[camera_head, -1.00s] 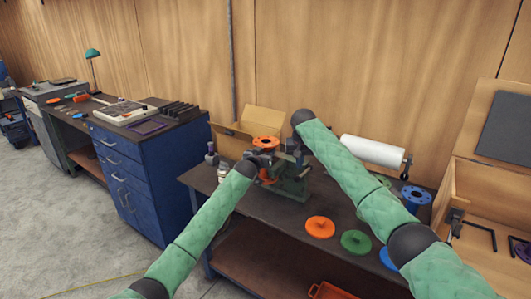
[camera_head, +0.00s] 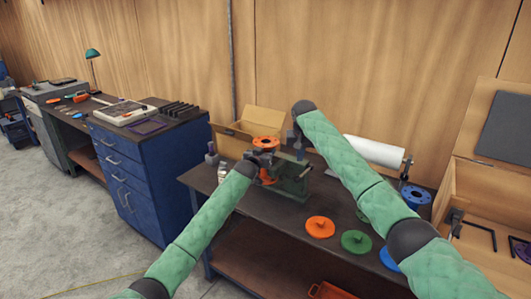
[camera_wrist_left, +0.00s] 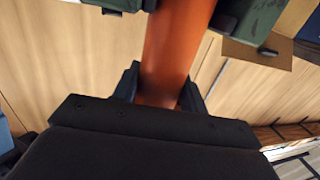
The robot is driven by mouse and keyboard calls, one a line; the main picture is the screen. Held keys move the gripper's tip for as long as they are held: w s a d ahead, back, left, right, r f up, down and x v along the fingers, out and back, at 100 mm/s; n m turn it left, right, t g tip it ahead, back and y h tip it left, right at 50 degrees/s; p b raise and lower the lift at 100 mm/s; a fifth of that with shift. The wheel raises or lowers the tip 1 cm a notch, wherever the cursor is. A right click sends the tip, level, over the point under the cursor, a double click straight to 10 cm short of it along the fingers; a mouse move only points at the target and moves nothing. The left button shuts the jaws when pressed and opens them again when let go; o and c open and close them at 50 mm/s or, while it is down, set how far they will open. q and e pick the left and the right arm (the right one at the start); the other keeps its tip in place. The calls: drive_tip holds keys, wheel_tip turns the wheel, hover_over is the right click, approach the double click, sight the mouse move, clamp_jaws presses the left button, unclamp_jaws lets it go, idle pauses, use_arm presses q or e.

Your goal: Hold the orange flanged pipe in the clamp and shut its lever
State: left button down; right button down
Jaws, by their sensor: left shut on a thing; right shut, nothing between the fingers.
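The orange flanged pipe (camera_head: 266,143) stands upright at the green clamp (camera_head: 292,187) on the workbench, its top flange showing above my left gripper. My left gripper (camera_head: 263,160) is shut on the pipe from the left. In the left wrist view the orange pipe (camera_wrist_left: 176,48) runs between the fingers, with green clamp parts on both sides of it at the top. My right gripper (camera_head: 297,139) is shut and empty, just above and behind the clamp, right of the pipe's flange. The clamp's lever cannot be made out clearly, and the right gripper's fingertips are small in view.
Orange (camera_head: 320,227), green (camera_head: 355,241) and blue discs lie at the bench's front right. A cardboard box (camera_head: 262,121) stands behind the clamp. A white roll (camera_head: 373,151) and a blue flanged part (camera_head: 415,196) are at the right. A small bottle stands left of the clamp.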

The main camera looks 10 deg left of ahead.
use_arm(q)
drive_tip(key=shift+d+r, duration=0.2)
drive_tip(key=shift+r, duration=0.05)
drive_tip(key=c, duration=1.1)
unclamp_jaws()
drive_tip(key=o, duration=0.4)
drive_tip(key=shift+s+d, duration=0.15)
